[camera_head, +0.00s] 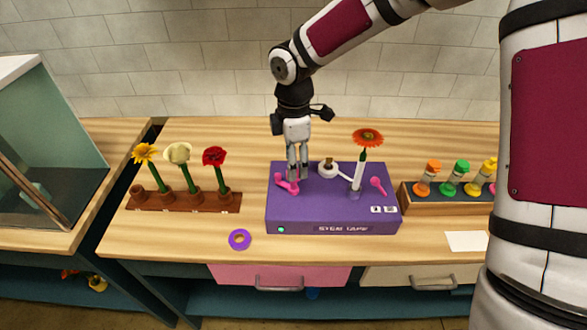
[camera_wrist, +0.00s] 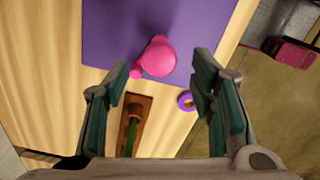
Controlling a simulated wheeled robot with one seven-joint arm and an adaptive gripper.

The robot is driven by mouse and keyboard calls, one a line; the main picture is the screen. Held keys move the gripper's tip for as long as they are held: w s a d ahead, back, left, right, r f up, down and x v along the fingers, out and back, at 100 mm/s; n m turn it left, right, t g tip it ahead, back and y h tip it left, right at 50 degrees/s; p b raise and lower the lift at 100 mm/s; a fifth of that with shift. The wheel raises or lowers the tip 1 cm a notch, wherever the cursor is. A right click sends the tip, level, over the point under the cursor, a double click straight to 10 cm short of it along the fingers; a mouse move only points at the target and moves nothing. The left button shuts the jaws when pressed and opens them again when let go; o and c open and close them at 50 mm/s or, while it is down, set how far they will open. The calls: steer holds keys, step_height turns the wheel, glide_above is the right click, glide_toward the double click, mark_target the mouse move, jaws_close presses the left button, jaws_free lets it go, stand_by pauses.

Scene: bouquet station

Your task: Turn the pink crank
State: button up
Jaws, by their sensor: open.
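The pink crank (camera_head: 285,184) is on the left part of the top of a purple stem clamp box (camera_head: 298,210). In the wrist view the pink crank (camera_wrist: 158,56) shows as a round knob with a smaller end at its lower left, on the purple top (camera_wrist: 115,30). My gripper (camera_head: 297,176) points down right at the crank in the head view and partly overlaps it. In the wrist view my gripper (camera_wrist: 160,85) has its fingers spread wide, with nothing between them. The knob lies just ahead of the gap between the fingertips. I cannot tell whether a finger touches it.
An orange flower (camera_head: 366,138) stands upright in a white holder on the box, with a pink lever (camera_head: 378,185) right of it. A purple ring (camera_head: 240,239) lies at front left. A brown rack (camera_head: 200,205) holds flowers at left; colored bottles (camera_head: 462,170) stand at right.

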steer(key=shift+f, duration=1.65)
steer(key=c, duration=1.1)
steer(key=shift+m, duration=2.2)
steer(key=shift+c, duration=0.2)
steer(key=o, duration=1.1)
steer(key=shift+o, duration=0.2)
step_height(320, 180, up, 12)
